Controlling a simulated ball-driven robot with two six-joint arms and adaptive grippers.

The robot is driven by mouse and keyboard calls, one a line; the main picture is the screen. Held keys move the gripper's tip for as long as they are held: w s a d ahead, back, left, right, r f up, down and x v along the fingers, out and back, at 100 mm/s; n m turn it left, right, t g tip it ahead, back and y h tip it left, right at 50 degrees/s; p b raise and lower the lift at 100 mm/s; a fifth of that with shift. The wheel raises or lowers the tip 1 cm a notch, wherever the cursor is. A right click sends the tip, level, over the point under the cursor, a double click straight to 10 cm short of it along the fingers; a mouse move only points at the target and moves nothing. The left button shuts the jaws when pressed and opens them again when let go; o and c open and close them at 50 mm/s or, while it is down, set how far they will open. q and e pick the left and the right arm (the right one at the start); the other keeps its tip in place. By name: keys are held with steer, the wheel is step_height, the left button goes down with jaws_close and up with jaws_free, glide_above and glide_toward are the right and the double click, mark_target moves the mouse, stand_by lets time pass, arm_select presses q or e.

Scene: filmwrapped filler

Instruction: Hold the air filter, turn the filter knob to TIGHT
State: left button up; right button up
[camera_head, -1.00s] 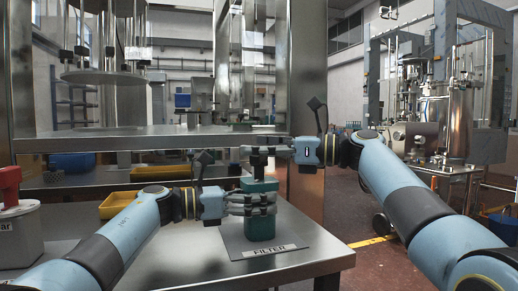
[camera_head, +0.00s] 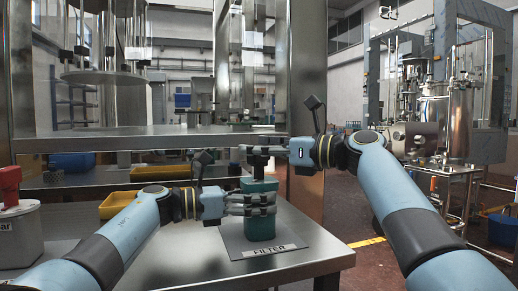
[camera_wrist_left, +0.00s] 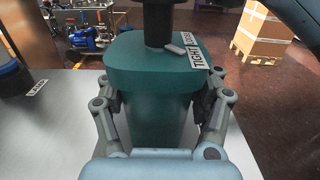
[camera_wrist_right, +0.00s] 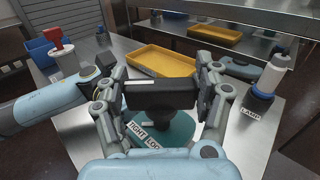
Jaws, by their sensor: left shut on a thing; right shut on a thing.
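The green air filter (camera_head: 260,226) stands upright on a grey mat labelled FILTER (camera_head: 274,251) on the metal table. My left gripper (camera_head: 262,205) is shut around the filter's body, with one finger on each side in the left wrist view (camera_wrist_left: 160,105). The dark filter knob (camera_wrist_right: 160,95) sits on top of the filter. My right gripper (camera_wrist_right: 162,92) is shut on the knob from above the left one. A plate reading TIGHT and LOOSE (camera_wrist_left: 205,52) is on the filter's top, and a small grey pointer (camera_wrist_left: 175,49) at the knob's foot lies near TIGHT.
A yellow tray (camera_head: 130,204) lies on the table at the left, near a grey container with a red top (camera_head: 15,215). A metal shelf (camera_head: 140,140) spans behind. The table's front right corner is clear.

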steer(key=o, duration=1.2)
steer(key=v, duration=1.2)
arm_select(q)
steer(key=o, duration=1.5)
